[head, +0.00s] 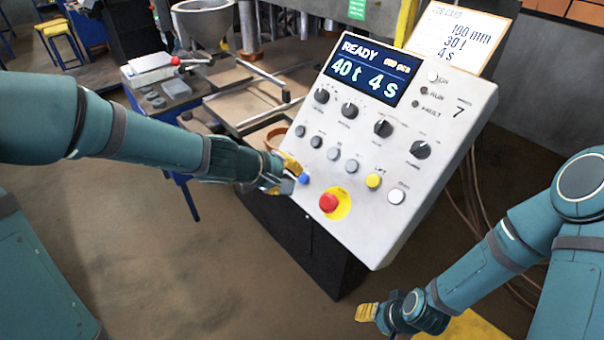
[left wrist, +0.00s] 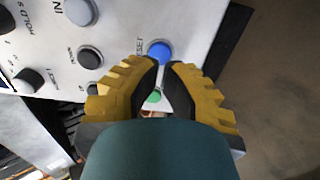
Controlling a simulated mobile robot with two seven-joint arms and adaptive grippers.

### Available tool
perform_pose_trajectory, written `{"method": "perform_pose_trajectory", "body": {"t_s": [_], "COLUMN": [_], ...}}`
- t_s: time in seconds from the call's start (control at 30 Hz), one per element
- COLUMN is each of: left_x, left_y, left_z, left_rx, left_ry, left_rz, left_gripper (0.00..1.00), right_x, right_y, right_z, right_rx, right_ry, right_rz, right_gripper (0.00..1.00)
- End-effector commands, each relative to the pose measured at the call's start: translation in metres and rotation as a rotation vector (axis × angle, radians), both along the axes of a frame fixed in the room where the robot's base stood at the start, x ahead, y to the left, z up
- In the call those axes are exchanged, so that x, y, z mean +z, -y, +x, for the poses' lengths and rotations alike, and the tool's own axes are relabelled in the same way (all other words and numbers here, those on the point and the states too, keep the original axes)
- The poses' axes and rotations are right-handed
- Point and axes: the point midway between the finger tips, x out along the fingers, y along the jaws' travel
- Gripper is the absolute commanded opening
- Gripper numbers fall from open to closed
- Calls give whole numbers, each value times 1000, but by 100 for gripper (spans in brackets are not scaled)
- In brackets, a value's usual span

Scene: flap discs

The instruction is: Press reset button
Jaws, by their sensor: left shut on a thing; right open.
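The blue button (head: 303,178) sits at the lower left of the sloped grey control panel (head: 440,170). In the left wrist view the blue button (left wrist: 160,52) has a partly covered label ending in "SET" beside it. My left gripper (head: 286,184) is right at this button. In the left wrist view its yellow fingertips (left wrist: 162,66) are close together at the button's near edge. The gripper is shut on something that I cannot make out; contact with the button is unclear. My right gripper (head: 366,312) is open, low at the right, away from the panel.
A red button on a yellow plate (head: 329,203), a yellow button (head: 374,180) and a white button (head: 397,196) share the panel's lower row.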

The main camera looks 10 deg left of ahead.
Motion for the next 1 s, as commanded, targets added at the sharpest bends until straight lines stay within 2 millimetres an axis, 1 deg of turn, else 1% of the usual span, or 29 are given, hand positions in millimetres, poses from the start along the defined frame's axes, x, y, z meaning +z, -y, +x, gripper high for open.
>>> {"method": "perform_pose_trajectory", "body": {"t_s": [0.03, 0.5, 0.67, 1.0], "left_x": [5, 26, 28, 28], "left_y": [-2, -18, -20, -20], "left_z": [-2, -23, -26, -26], "left_rx": [1, 1, -1, -1], "left_ry": [2, 1, 0, 0], "left_rz": [1, 2, 1, 1], "left_gripper": [0, 0, 0, 0], "right_x": [4, 21, 23, 22], "right_y": [0, 0, 0, 0], "right_z": [0, 0, 0, 0], "right_rx": [0, 0, 0, 0], "right_ry": [0, 0, 0, 0], "right_rz": [0, 0, 0, 0], "right_gripper": [47, 47, 47, 47]}}
